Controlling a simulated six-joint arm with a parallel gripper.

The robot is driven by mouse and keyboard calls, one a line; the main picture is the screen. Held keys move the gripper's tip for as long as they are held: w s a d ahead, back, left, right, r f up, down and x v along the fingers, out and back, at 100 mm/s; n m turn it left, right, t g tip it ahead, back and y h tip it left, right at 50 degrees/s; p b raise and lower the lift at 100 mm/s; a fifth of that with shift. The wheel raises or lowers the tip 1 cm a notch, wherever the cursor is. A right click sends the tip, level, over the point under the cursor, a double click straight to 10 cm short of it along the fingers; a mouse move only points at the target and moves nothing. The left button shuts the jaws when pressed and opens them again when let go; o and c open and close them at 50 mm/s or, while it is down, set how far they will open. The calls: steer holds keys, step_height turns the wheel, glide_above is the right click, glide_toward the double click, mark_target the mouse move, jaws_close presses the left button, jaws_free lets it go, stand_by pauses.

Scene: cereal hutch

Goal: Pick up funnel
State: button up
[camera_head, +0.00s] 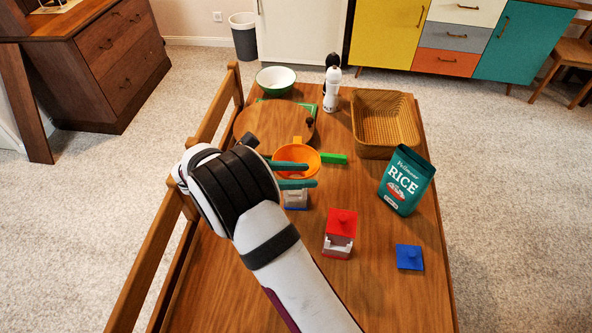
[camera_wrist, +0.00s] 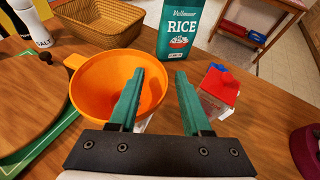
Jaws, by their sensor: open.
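The orange funnel (camera_head: 297,153) is wide-mouthed, with a tab on its rim. It appears to sit over a clear container with blue at its base (camera_head: 296,203), mostly hidden by my gripper. In the wrist view the funnel (camera_wrist: 88,92) fills the left centre, mouth up. My gripper (camera_head: 312,175) is open, with green fingers. In the wrist view (camera_wrist: 160,76) the left finger overlaps the funnel's right inside, and the right finger is outside it. The funnel's right rim shows between them. I cannot tell whether either finger touches it.
A red-lidded clear container (camera_head: 340,232), a blue lid (camera_head: 409,257) and a rice bag (camera_head: 407,180) stand to the right. Behind are a wicker basket (camera_head: 384,137), round wooden board (camera_head: 250,122), salt shaker (camera_head: 331,92) and bowl (camera_head: 275,80). A green handle (camera_head: 334,158) lies by the funnel.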

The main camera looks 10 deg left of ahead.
steer(key=shift+w+d+f, duration=0.1)
steer(key=shift+d, duration=0.1)
jaws_close()
stand_by(0.3)
